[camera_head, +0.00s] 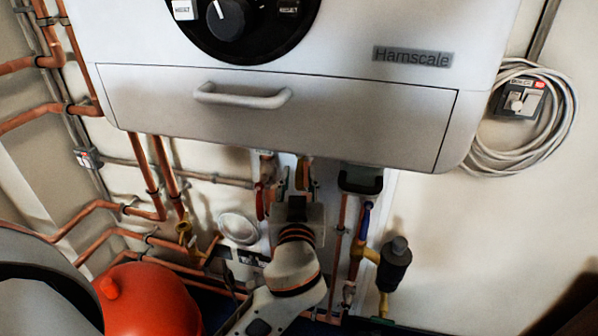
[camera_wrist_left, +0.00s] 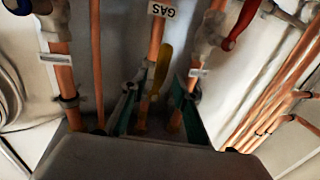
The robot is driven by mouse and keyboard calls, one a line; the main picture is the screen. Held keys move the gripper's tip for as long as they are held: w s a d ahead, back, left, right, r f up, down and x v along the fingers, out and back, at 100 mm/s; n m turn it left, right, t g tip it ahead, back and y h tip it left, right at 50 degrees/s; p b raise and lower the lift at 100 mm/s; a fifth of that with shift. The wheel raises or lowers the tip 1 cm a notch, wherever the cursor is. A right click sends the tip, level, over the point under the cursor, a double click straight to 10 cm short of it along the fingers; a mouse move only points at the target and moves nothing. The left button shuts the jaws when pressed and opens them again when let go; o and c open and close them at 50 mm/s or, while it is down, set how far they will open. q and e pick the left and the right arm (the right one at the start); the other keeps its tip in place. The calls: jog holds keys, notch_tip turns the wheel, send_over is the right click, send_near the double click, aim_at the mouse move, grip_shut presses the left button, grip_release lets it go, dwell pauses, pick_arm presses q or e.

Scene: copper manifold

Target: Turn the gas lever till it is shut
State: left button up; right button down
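The gas lever (camera_wrist_left: 162,68) is a yellow handle on the copper gas pipe (camera_wrist_left: 156,40), below a tag reading GAS (camera_wrist_left: 162,10) in the left wrist view. It lies roughly along the pipe. My left gripper (camera_wrist_left: 156,88) is open, with one finger on each side of the lever and pipe. I see a gap on both sides of the lever; contact is not clear. In the head view my left gripper (camera_head: 296,180) reaches up under the boiler, and I cannot make out the gas lever there. My right gripper is not in view.
The white boiler (camera_head: 280,115) overhangs the pipes. A red lever (camera_head: 260,201) is left of my gripper and a blue lever (camera_head: 365,218) is to the right. A red tank (camera_head: 150,305) stands at lower left. Copper pipes (camera_head: 140,175) crowd the left wall; the right wall is mostly clear.

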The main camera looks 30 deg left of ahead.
pick_arm(q)
jog(key=shift+x, duration=0.95)
jog(key=shift+w+a+f, duration=0.1)
jog(key=shift+w, duration=0.15)
grip_shut()
jog(key=shift+a, duration=0.1)
